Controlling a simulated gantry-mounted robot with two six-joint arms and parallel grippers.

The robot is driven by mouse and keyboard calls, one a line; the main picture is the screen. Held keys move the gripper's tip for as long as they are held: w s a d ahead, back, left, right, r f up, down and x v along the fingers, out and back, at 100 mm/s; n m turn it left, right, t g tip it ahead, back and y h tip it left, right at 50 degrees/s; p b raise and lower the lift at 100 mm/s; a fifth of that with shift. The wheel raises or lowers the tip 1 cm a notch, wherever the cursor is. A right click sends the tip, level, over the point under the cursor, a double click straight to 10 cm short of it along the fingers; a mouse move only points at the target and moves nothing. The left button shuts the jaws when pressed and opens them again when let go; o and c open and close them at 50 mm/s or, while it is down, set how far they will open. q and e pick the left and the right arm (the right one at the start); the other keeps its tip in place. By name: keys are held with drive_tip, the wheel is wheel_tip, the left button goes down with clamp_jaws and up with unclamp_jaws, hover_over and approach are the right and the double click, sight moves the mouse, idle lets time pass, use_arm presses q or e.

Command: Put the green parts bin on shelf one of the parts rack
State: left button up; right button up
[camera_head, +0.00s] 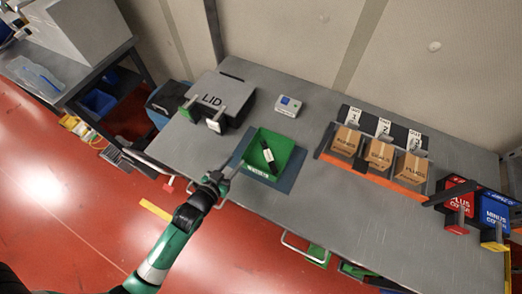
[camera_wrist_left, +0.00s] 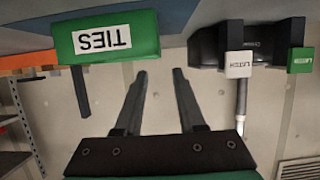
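The green parts bin (camera_head: 288,150) sits on a dark mat (camera_head: 289,184) on the grey table, with a dark item inside it. In the left wrist view the bin (camera_wrist_left: 148,36) shows a white label reading TIES upside down. My left gripper (camera_head: 229,171) is at the bin's left side in the head view. Its fingers (camera_wrist_left: 161,75) are apart with nothing between them, and the bin lies beyond their tips. My right gripper is not in view. A perforated upright with shelves (camera_wrist_left: 28,125) shows at the left of the wrist view; I cannot tell whether it is the parts rack.
A grey LID box (camera_head: 219,93) with latches stands left of the bin. A small white and blue device (camera_head: 288,105) is behind it. Cardboard boxes (camera_head: 380,155) stand in an orange-fronted holder to the right, then red (camera_head: 458,198) and blue (camera_head: 494,212) covers. The table's front middle is clear.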

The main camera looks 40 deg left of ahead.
use_arm(q)
drive_tip(key=b+x, duration=0.1)
drive_tip(key=x, duration=0.5)
drive_tip(key=shift+w+a+b, duration=0.15)
drive_tip(key=shift+w+b, duration=0.15)
drive_tip(key=shift+w, duration=0.15)
drive_tip(key=b+x, duration=0.1)
drive_tip(key=x, duration=0.4)
drive_tip(key=shift+w+b, duration=0.1)
drive_tip(key=shift+b, duration=0.25)
clamp_jaws()
idle(0.5)
